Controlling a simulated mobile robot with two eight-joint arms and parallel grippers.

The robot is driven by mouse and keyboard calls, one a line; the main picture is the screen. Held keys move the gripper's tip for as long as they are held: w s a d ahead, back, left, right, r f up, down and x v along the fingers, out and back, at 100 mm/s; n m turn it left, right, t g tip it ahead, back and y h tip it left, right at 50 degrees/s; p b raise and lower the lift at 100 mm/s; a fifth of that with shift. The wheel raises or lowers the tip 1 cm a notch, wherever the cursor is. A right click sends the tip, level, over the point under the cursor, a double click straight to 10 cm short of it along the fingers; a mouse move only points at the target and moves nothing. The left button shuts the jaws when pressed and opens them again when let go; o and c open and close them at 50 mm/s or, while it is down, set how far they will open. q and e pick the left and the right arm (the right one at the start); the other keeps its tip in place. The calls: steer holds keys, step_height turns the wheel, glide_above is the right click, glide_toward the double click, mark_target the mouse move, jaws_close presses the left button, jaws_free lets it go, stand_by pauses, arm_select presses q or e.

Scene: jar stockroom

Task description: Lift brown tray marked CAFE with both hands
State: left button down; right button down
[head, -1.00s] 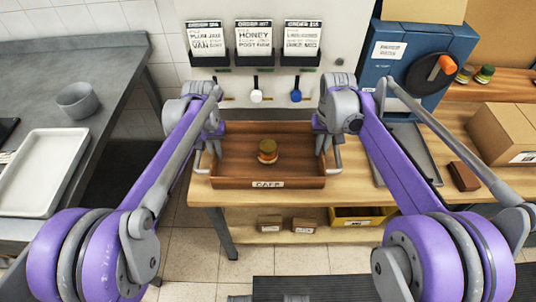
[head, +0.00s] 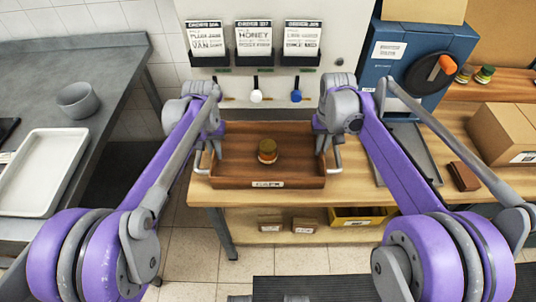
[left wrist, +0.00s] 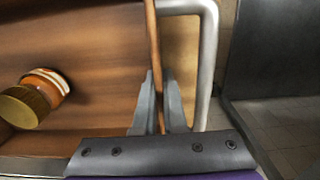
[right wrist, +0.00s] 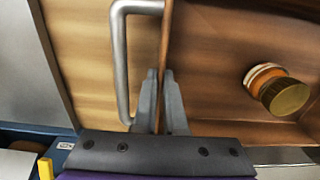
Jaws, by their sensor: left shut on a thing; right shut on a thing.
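The brown wooden tray marked CAFE (head: 230,182) is at the wooden bench in the head view, its label on the front wall. A small jar with a gold-brown lid (head: 267,150) stands inside it. My left gripper (head: 214,152) is shut on the tray's left wall; the left wrist view shows the fingers (left wrist: 160,105) either side of the thin wall, beside the grey metal handle (left wrist: 207,60). My right gripper (head: 321,148) is shut on the right wall; the right wrist view shows its fingers (right wrist: 160,105) either side of it, beside the other handle (right wrist: 121,60).
The wooden bench (head: 375,190) holds a grey metal tray (head: 425,165), a dark brown block (head: 464,176) and a cardboard box (head: 505,130) to the right. A blue machine (head: 420,50) stands behind. A grey counter with a white tray (head: 45,170) is at left.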

arm_select(q)
steer(key=shift+r, duration=0.1)
arm_select(e)
steer(key=shift+r, duration=0.1)
stand_by(0.3)
